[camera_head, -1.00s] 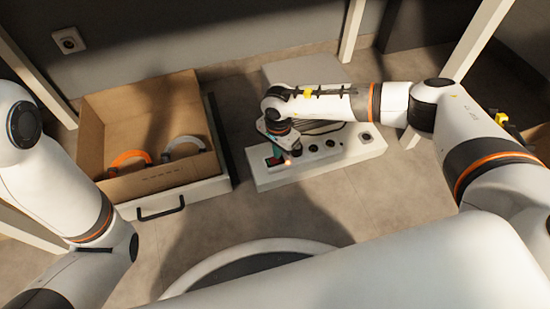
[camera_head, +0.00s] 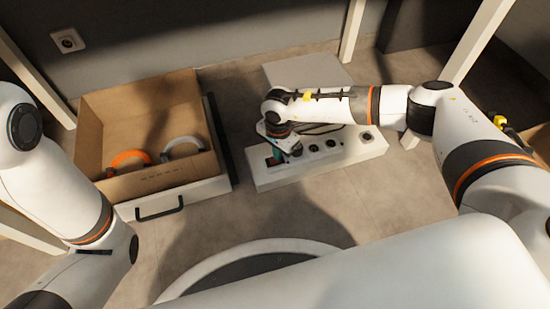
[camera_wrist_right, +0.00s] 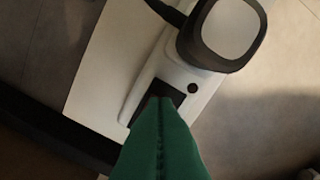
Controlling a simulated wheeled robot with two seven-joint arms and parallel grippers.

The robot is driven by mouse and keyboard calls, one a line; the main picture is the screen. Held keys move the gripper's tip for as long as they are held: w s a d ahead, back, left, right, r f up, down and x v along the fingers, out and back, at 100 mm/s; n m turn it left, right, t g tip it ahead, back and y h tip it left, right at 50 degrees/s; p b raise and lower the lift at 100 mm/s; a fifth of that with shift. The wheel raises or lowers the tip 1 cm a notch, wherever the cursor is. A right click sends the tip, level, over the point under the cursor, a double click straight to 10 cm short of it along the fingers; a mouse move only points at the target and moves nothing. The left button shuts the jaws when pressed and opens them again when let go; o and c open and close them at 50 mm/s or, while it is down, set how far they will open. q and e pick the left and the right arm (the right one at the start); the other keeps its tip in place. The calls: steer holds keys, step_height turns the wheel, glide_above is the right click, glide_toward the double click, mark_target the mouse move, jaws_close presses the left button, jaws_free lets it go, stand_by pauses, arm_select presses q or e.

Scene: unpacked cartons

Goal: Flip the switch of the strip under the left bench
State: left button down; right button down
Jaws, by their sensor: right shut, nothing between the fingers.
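The white power strip (camera_head: 335,160) lies on the floor, with a row of dark sockets along its top. My right gripper (camera_head: 275,156) is over the strip's left end, its green fingers pointing down. In the right wrist view the green fingers (camera_wrist_right: 160,100) are shut together and empty. Their tips are at a dark rocker switch (camera_wrist_right: 172,96) on the strip (camera_wrist_right: 120,60) and partly cover it. I cannot tell whether they touch it or which way it is tipped. My left arm comes in at the left of the head view, but its gripper is out of frame.
A dark plug with a pale face (camera_wrist_right: 230,28) and a small dark dot (camera_wrist_right: 193,88) are close to the switch. An open carton (camera_head: 150,185) with an orange and a grey band sits left of the strip, above a white drawer (camera_head: 160,206). Bench legs (camera_head: 352,28) stand behind.

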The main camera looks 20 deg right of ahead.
steer(key=shift+r, duration=0.1)
step_height(320, 180, up, 7)
steer(key=p, duration=0.6)
stand_by(0.5)
